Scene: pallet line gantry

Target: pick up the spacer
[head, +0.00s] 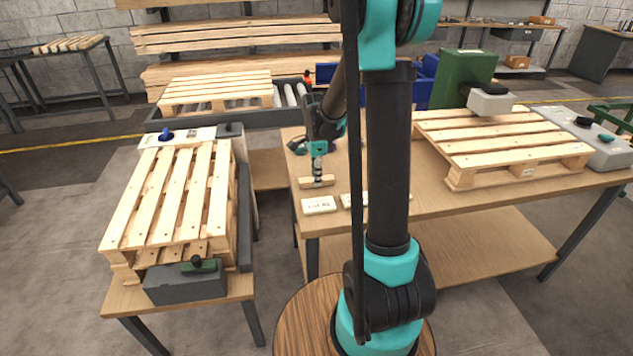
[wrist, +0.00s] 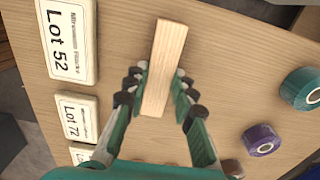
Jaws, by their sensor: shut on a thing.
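The spacer (wrist: 163,70) is a light wooden bar. In the wrist view it lies between my gripper's (wrist: 156,95) two fingers, which press on its sides near the lower end. In the head view my gripper (head: 317,176) points down at the spacer (head: 311,183) near the left end of the wooden bench (head: 440,205). I cannot tell whether the spacer touches the bench top or hangs just above it.
Label blocks lie beside it, one reading Lot 52 (wrist: 68,40) and one Lot 72 (wrist: 77,117). A teal roll (wrist: 302,88) and a purple roll (wrist: 261,140) lie to the right in the wrist view. A pallet (head: 500,148) occupies the bench's right side.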

